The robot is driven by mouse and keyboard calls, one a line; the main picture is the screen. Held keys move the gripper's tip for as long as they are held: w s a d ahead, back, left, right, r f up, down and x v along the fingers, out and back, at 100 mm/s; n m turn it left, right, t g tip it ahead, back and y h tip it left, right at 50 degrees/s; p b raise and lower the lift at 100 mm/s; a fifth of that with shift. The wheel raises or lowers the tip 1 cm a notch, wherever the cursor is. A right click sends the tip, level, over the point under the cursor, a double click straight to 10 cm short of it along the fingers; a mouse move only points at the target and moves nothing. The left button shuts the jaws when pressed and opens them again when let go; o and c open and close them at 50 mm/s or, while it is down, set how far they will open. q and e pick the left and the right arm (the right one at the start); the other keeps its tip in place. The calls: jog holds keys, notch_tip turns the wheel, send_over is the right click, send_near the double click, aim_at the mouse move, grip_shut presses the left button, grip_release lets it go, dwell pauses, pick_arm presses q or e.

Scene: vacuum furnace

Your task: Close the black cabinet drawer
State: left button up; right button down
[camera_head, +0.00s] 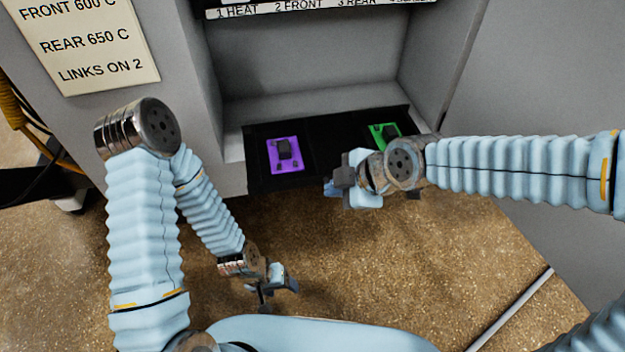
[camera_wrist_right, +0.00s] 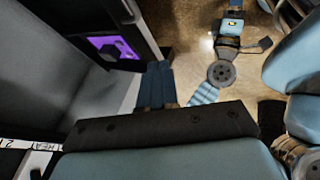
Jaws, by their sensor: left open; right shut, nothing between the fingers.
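The black drawer (camera_head: 328,142) sits low in the grey cabinet recess, partly pulled out, with its front edge at the opening. It holds a purple block (camera_head: 284,154) on the left and a green block (camera_head: 384,134) on the right, partly hidden by my right arm. My right gripper (camera_head: 337,187) is shut and empty, just in front of the drawer's front edge; I cannot tell whether it touches. In the right wrist view its fingers (camera_wrist_right: 155,84) show beside the drawer, with the purple block (camera_wrist_right: 112,47) inside. My left gripper (camera_head: 277,284) is open and empty, low over the floor.
The cabinet's side walls (camera_head: 437,70) flank the recess. A label strip (camera_head: 315,8) runs above it, and a paper sign (camera_head: 80,42) hangs at upper left. Yellow cable (camera_head: 12,105) hangs at the far left. The speckled floor (camera_head: 400,260) before the cabinet is mostly clear.

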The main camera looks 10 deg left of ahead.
aim_at(303, 184)
jog(key=shift+w+a+f, duration=0.85)
jog(key=shift+w+f, duration=0.15)
jog(key=shift+w, duration=0.05)
jog(key=shift+w+a+f, duration=0.8)
jog(key=shift+w+f, duration=0.2)
jog(key=shift+w, duration=0.05)
jog(key=shift+w+a+f, duration=0.85)
jog(key=shift+w+f, duration=0.15)
jog(key=shift+w, duration=0.05)
pick_arm(q)
jog(key=shift+f, duration=0.15)
jog(key=shift+a, duration=0.1)
pick_arm(e)
jog(key=shift+w, duration=0.1)
